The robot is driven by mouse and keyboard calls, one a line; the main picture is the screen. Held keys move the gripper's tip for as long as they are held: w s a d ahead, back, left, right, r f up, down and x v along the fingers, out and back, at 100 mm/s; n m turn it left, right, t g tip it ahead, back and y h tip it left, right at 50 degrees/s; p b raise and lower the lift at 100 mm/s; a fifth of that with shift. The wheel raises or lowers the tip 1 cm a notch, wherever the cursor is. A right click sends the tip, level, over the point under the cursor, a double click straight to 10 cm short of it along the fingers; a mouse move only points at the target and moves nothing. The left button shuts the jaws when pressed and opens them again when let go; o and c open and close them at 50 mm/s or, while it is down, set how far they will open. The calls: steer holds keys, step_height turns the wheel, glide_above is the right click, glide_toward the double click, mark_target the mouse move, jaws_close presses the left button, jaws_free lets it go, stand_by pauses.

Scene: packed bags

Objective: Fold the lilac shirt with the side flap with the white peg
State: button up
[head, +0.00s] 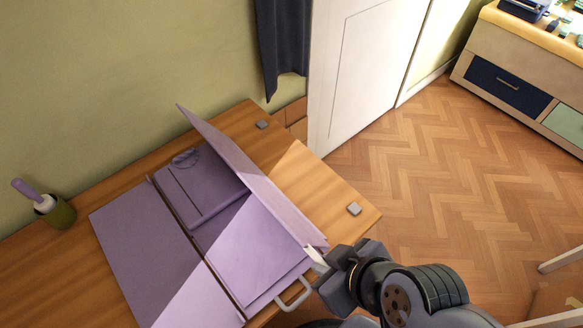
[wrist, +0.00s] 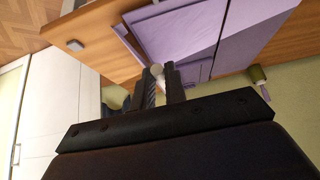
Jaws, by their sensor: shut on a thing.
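A lilac folding board lies on the wooden table, with its left panel (head: 130,232) flat. Its right side flap (head: 245,172) is raised and stands tilted on edge. The lilac shirt (head: 205,188) lies on the middle of the board, partly in bright light, its collar at the far end. The white peg (head: 316,257) is at the near corner of the raised flap. My gripper (head: 325,265) is shut on the peg, which also shows between the fingers in the wrist view (wrist: 157,71). The flap hides what lies just behind it.
A pale handle (head: 294,295) sticks out at the board's near edge. Two grey blocks, one far (head: 262,124) and one near (head: 354,208), sit on the table (head: 318,185) right of the flap. A green pot (head: 60,213) with a lilac-handled brush stands at the left by the wall.

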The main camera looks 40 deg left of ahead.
steer(key=shift+s, duration=0.2)
steer(key=s+f, duration=0.1)
steer(key=s+f+p, duration=0.1)
steer(key=s, duration=0.1)
steer(key=shift+a, duration=0.15)
stand_by(0.5)
steer(key=shift+b, duration=1.15)
steer(key=shift+w, duration=0.15)
